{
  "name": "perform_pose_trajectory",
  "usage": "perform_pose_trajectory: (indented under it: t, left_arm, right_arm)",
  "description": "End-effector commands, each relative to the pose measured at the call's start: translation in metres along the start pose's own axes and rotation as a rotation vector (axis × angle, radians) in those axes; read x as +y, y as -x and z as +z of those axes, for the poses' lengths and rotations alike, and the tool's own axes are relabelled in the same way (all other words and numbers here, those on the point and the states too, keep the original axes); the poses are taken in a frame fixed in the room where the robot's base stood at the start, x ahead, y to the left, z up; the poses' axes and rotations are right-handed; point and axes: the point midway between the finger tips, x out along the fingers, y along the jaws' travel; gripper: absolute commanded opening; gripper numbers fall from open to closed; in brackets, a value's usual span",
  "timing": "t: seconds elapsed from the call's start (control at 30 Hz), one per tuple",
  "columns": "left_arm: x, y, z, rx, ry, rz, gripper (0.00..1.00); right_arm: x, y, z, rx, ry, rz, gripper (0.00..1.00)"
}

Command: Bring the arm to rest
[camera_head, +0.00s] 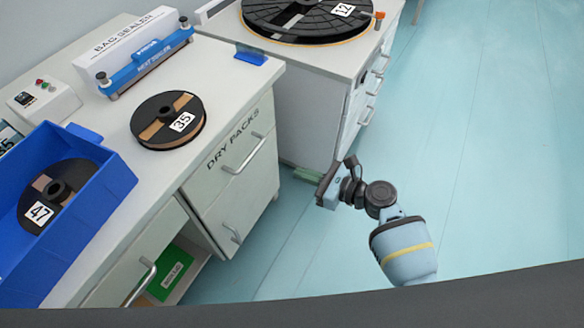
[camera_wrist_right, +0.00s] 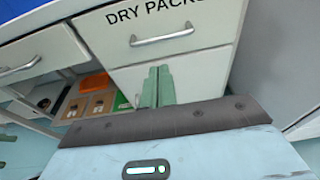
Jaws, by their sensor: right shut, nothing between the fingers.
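My right arm reaches in from the lower right in the head view. Its right gripper (camera_head: 307,174) hangs over the floor, in front of the cabinets and apart from them. In the right wrist view the two green fingers of the gripper (camera_wrist_right: 158,88) lie side by side, shut with nothing between them. Behind them is the drawer front marked DRY PACKS (camera_wrist_right: 160,35) with its metal handle. My left gripper is not in view.
A white counter (camera_head: 110,195) carries a reel marked 35 (camera_head: 165,138), a blue bin (camera_head: 110,185) holding a reel marked 47 (camera_head: 30,213), and a blue bag sealer (camera_head: 145,65). Another cabinet (camera_head: 310,115) bears a large reel marked 12 (camera_head: 300,27). The floor (camera_head: 480,150) at right is clear.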

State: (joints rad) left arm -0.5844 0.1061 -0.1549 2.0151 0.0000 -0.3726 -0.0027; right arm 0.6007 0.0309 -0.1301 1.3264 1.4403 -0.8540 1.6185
Motion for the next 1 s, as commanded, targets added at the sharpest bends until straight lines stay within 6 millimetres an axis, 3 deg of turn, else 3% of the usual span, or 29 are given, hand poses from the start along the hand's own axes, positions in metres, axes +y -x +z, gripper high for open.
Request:
perform_pose_trajectory:
  t: [0.47,0.63,0.77,1.0]
  left_arm:
    - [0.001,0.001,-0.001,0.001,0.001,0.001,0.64]
    - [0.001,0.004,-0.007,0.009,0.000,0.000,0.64]
    - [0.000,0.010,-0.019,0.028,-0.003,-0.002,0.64]
    - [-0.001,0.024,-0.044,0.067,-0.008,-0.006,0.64]
  right_arm:
    - [0.000,0.006,0.000,0.000,0.000,0.000,0.00]
    - [0.011,0.015,-0.017,0.055,0.086,-0.015,0.00]
    - [0.037,0.041,-0.051,0.189,0.319,-0.034,0.00]
    - [0.097,0.117,-0.109,0.498,0.928,0.028,0.00]
